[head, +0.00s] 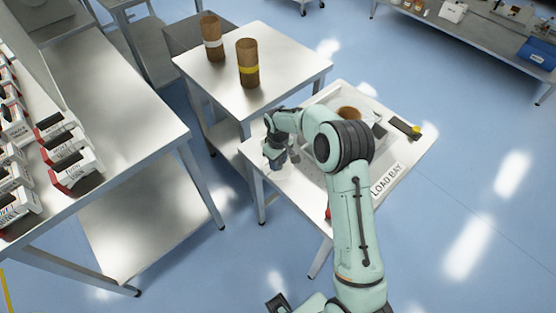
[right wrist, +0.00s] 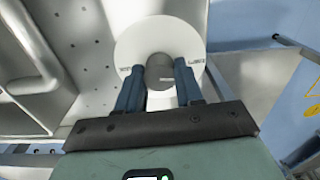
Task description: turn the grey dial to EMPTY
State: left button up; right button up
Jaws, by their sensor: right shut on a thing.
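The grey dial (right wrist: 160,72) is at the middle of a white round plate (right wrist: 140,38) in the right wrist view. Small dark markings sit left and right on the plate, too small to read. A light mark shows on the dial's face. My right gripper (right wrist: 160,80) is shut on the dial, one blue finger on each side. In the head view my right gripper (head: 277,155) is at the left side of the LOAD BAY table (head: 407,163), and the dial is hidden there. A pale green part with a dark end shows at the bottom edge, perhaps my left gripper (head: 278,303).
A long bench (head: 130,120) with red and white boxes stands left. Open blue floor (head: 470,210) lies right.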

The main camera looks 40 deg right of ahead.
jog(key=shift+n, duration=0.6)
jog(key=o, duration=1)
jog(key=shift+r, duration=0.1)
notch_tip(320, 180, up, 13)
jog(key=shift+r+p, duration=0.1)
jog(key=shift+p, duration=0.35)
